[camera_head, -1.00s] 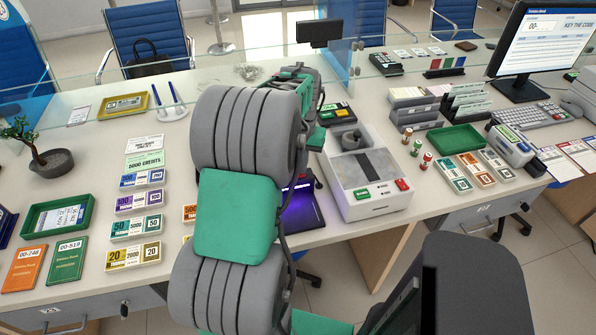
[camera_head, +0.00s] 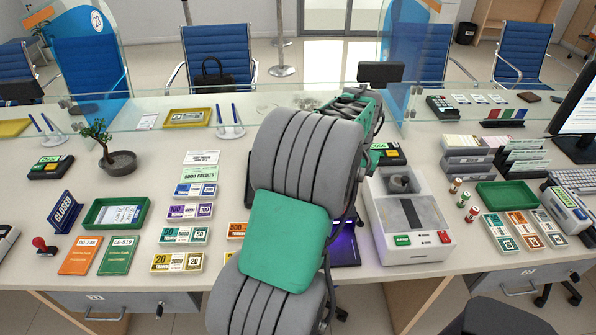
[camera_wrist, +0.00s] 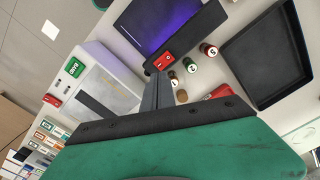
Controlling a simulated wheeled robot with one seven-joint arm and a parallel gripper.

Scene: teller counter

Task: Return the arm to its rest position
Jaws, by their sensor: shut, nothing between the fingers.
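My arm (camera_head: 290,240) rises in front of the counter in the head view, its grey and green links bent forward over the counter. Its far end reaches past the white machine's left side, and my fingertips are hidden there. In the wrist view, my gripper (camera_wrist: 158,90) is shut with nothing between its fingers. It points over the counter near a dark device with a purple-lit panel (camera_wrist: 168,28) and several small coin rolls (camera_wrist: 190,66). I cannot tell how far above them it is.
The white machine (camera_head: 408,225) stands right of my arm. Banknote bundles (camera_head: 185,235) and a green tray (camera_head: 115,213) lie to the left. A clear glass screen (camera_head: 230,110) crosses behind the arm. A black tray (camera_wrist: 266,62) is at the wrist view's right. A monitor (camera_head: 580,110) stands far right.

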